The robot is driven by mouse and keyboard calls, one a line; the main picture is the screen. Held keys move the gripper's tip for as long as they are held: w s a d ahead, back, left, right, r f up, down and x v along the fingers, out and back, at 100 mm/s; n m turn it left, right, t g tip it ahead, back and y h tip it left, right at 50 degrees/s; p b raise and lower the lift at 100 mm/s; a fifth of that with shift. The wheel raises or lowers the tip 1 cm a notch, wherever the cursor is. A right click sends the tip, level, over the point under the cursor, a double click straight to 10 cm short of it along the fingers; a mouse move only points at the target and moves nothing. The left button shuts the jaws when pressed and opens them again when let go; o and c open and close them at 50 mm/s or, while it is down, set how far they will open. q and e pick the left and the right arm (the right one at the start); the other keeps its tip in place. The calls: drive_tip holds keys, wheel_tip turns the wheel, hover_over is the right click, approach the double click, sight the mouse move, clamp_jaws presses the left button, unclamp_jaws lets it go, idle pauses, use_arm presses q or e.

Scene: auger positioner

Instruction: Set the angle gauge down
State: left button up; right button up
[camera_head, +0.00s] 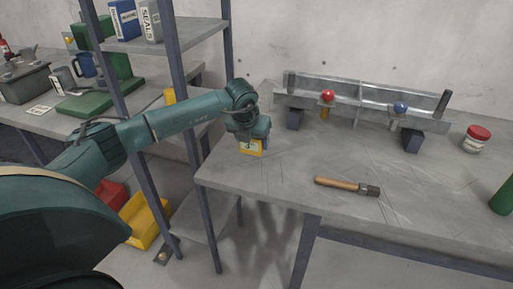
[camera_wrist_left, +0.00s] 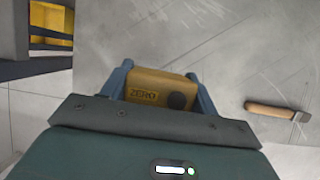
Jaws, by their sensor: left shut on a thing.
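The angle gauge (camera_head: 251,147) is a small yellow box under my left gripper (camera_head: 250,138), at the left end of the grey workbench (camera_head: 290,170). In the left wrist view the angle gauge (camera_wrist_left: 150,86) shows a "ZERO" label and a dark round button. It sits between the two blue fingers of my left gripper (camera_wrist_left: 160,80), which is shut on it. The gauge is at or just above the bench top; I cannot tell whether it touches. My right gripper is not in view.
A brush with a wooden handle (camera_head: 340,184) lies to the right on the bench. A metal trough (camera_head: 365,98) with a red knob (camera_head: 327,95) and a blue knob (camera_head: 400,108) stands behind. A red-lidded jar (camera_head: 476,140) is at the right. A shelf rack (camera_head: 178,70) stands left.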

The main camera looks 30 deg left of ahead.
sight(252, 151)
use_arm(q)
wheel_tip(252, 151, down, 4)
drive_tip(key=shift+r, duration=0.15)
drive_tip(key=shift+f, duration=0.25)
drive_tip(key=o, duration=0.6)
drive_tip(key=shift+f, duration=0.2)
drive_tip(key=o, duration=0.5)
drive_tip(key=shift+r, duration=0.1)
